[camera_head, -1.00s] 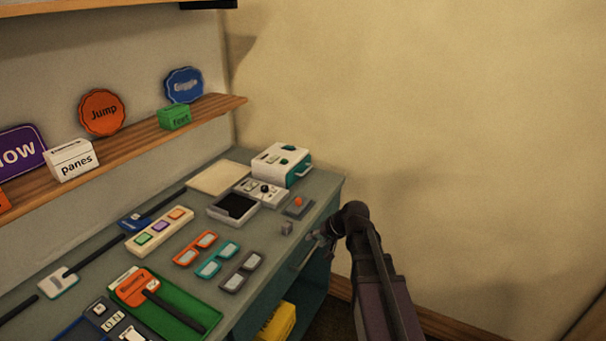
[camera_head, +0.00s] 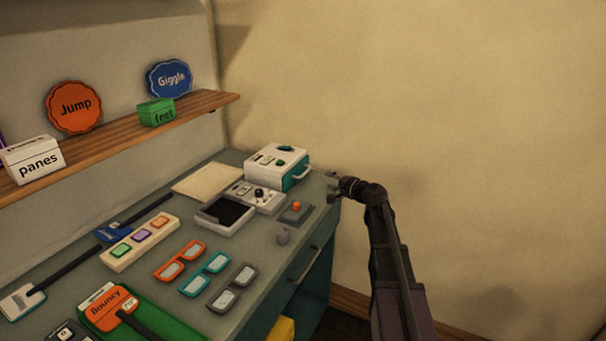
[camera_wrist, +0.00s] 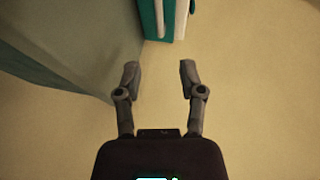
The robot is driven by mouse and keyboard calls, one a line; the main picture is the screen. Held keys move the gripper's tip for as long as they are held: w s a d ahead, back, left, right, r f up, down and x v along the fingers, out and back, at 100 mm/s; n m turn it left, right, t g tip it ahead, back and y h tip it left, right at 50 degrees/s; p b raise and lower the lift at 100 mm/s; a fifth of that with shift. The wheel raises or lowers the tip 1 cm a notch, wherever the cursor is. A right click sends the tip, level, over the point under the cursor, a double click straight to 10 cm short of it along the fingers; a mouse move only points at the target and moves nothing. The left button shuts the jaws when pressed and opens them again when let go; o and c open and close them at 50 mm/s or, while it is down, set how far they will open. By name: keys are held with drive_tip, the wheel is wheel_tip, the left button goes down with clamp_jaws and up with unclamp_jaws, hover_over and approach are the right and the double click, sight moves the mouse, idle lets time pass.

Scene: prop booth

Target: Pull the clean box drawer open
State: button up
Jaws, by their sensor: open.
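A white box with a teal front (camera_head: 290,177), which I take to be the clean box, stands at the far right end of the desk. A pale handle (camera_head: 301,172) sits on its teal drawer front, and the drawer looks shut. My gripper (camera_head: 334,188) is open and empty, to the right of the box and apart from it, by the desk's end. In the wrist view, the open fingers (camera_wrist: 159,70) point toward the teal front (camera_wrist: 160,22) and the pale handle (camera_wrist: 182,18) at the top edge.
The desk (camera_head: 190,215) holds a grey device with a dark screen (camera_head: 228,209), a small panel with an orange knob (camera_head: 296,208) and several glasses. A wooden shelf (camera_head: 200,108) runs above. The plain wall lies to the right, with open room beside the desk.

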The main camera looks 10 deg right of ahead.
sight(305, 172)
drive_tip(key=b+x, duration=0.2)
drive_tip(key=x, duration=1.2)
drive_tip(key=shift+s+b, duration=0.1)
drive_tip(key=shift+b, duration=0.2)
clamp_jaws()
